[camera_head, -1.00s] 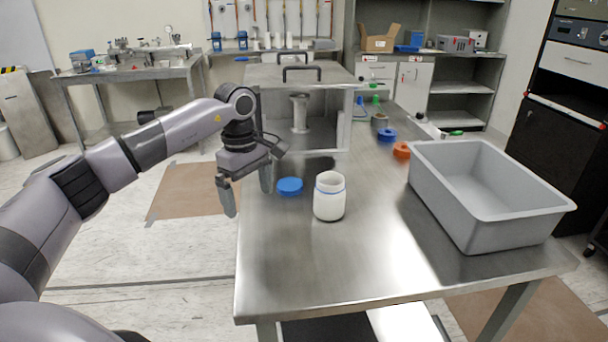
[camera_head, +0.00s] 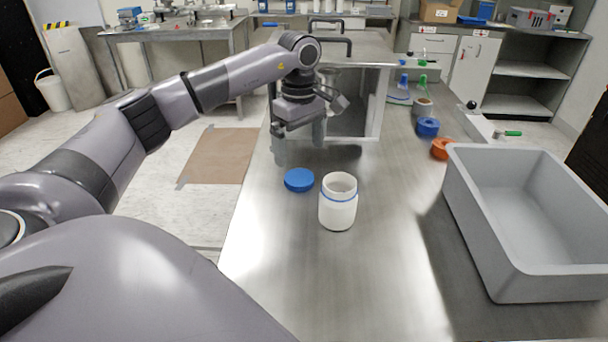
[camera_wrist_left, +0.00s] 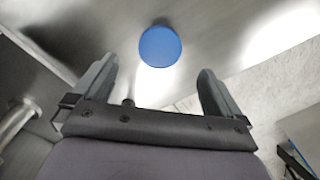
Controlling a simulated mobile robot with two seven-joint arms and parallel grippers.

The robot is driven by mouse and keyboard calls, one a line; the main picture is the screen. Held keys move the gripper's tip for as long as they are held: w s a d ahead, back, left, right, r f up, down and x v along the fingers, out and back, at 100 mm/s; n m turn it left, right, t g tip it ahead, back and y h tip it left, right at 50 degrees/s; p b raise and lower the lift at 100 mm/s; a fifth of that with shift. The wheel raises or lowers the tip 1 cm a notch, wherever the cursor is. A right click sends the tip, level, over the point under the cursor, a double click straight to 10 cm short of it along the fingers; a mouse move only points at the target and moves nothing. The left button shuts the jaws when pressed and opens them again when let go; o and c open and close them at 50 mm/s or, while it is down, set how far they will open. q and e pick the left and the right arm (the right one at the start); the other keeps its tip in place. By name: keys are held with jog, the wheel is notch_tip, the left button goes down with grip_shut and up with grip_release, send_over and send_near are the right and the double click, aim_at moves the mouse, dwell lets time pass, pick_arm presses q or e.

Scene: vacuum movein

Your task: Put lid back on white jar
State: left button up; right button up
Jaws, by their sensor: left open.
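The white jar (camera_head: 338,208) stands upright and open on the metal table, with a blue ring below its mouth. The blue lid (camera_head: 299,180) lies flat on the table, just left of and behind the jar, apart from it. My left gripper (camera_head: 299,153) is open and empty, fingers pointing down, above the table behind the lid. In the left wrist view the lid (camera_wrist_left: 160,46) shows beyond the open fingers, centred between them, with nothing between the fingertips (camera_wrist_left: 158,70). My right gripper is not in view.
A large grey bin (camera_head: 532,215) stands on the table at the right. A metal enclosure (camera_head: 352,100) stands behind my gripper. Blue (camera_head: 427,127) and orange (camera_head: 440,149) round items lie at the back right. The table (camera_head: 300,270) in front of the jar is clear.

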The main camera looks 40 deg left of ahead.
aim_at(299, 177)
pick_arm(q)
jog(key=shift+f, duration=0.95)
jog(key=shift+a+f+p, duration=0.15)
jog(key=shift+f+p, duration=0.2)
jog(key=shift+f, duration=2.3)
jog(key=c, duration=1.1)
